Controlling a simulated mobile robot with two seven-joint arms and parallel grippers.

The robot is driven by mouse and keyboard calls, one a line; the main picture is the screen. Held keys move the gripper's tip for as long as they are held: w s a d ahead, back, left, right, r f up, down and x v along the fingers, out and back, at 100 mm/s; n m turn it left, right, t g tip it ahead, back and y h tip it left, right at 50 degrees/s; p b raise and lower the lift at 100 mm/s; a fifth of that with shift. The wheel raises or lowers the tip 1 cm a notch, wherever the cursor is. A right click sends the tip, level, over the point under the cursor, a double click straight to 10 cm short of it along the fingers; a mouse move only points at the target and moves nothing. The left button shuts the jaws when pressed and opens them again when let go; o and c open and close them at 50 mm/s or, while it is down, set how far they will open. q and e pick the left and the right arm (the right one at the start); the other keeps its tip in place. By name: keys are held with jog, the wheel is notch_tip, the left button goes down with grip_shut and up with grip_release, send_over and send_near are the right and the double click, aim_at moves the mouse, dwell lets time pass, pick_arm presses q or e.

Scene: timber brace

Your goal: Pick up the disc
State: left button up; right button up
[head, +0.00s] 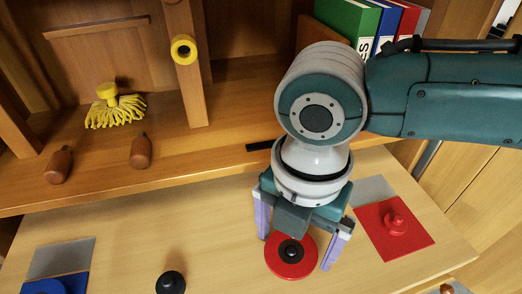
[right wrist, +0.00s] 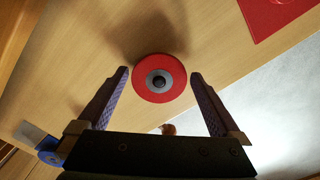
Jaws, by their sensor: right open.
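A red disc (head: 291,262) with a dark hub and a black knob at its centre is on the light wooden surface in the head view. In the right wrist view the disc (right wrist: 159,78) lies ahead of and between the two fingertips. My right gripper (head: 297,252) points down over the disc, with one purple finger on each side of it. The gripper (right wrist: 160,75) is open and empty, and I see no finger touching the disc. My left gripper is not in view.
A red square plate (head: 376,236) with a red knob lies right of the disc. A black knob (head: 170,283) and a blue piece (head: 50,286) are to the left. A shelf behind holds a yellow brush (head: 114,108), wooden pegs (head: 141,151) and binders (head: 347,24). The surface between is clear.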

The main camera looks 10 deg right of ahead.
dwell(0.3)
jog(key=c, duration=1.1)
